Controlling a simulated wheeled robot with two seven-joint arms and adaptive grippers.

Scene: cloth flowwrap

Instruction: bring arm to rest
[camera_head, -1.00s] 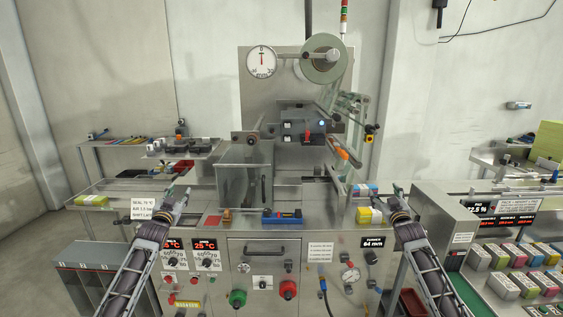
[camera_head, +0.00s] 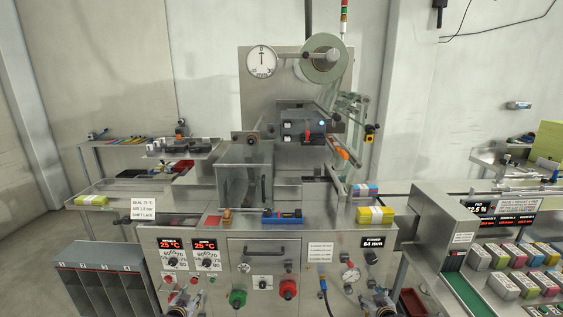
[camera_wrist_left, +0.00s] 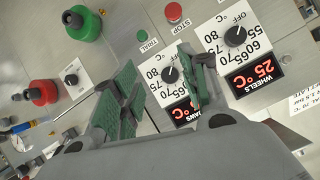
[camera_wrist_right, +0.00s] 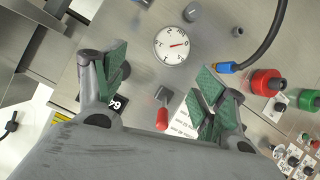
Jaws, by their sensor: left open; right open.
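My left gripper (camera_head: 188,298) shows only at the bottom edge of the head view, in front of the machine's lower panel. In the left wrist view my left gripper (camera_wrist_left: 163,88) is open and empty, its green pads apart, facing the dials and red displays. My right gripper (camera_head: 378,300) is also at the bottom edge of the head view. In the right wrist view my right gripper (camera_wrist_right: 163,80) is open and empty, facing the panel with a pressure gauge (camera_wrist_right: 172,44) and a red-handled lever (camera_wrist_right: 162,116). Most of both arms is out of the head view.
The wrapping machine (camera_head: 265,246) stands straight ahead, with green (camera_head: 237,298) and red (camera_head: 288,289) knobs. A grey bin unit (camera_head: 104,258) stands at left; a conveyor (camera_head: 466,294) and several coloured packs are at right.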

